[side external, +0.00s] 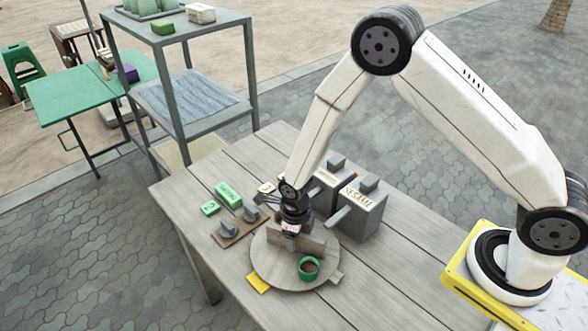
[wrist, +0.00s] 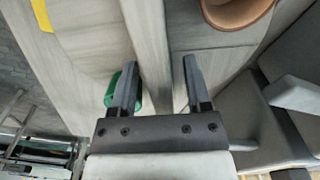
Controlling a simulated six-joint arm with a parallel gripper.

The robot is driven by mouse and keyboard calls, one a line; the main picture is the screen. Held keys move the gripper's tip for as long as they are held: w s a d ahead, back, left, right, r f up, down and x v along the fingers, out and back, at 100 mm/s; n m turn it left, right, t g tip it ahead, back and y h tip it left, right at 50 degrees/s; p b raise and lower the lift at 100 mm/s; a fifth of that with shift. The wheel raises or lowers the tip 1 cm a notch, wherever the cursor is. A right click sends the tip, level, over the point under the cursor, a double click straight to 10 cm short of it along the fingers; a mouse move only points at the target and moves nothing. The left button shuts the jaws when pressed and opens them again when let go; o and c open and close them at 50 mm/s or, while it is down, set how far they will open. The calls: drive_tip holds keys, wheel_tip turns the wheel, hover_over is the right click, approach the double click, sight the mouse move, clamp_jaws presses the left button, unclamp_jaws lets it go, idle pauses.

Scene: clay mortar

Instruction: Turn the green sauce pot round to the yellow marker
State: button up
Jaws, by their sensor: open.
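The green sauce pot (side external: 309,268) stands on the front part of a round wooden turntable (side external: 268,272). It shows in part behind the left finger in the wrist view (wrist: 137,98). The yellow marker (side external: 259,284) lies at the turntable's front-left edge, left of the pot; a yellow piece also shows at the top left of the wrist view (wrist: 41,15). An upright wooden divider (side external: 312,246) crosses the turntable behind the pot. My gripper (side external: 291,236) is low over the divider. In the wrist view my gripper (wrist: 160,82) is open, with the divider (wrist: 149,45) between its fingers.
A brown clay bowl (wrist: 236,14) is right of the divider. Grey dispensers, one labelled SESAME (side external: 360,205), stand close behind the turntable. A small board with knobs (side external: 240,225) and green blocks (side external: 228,194) lie to the left. The right table top is clear.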

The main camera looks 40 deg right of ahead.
drive_tip(key=shift+r, duration=3.35)
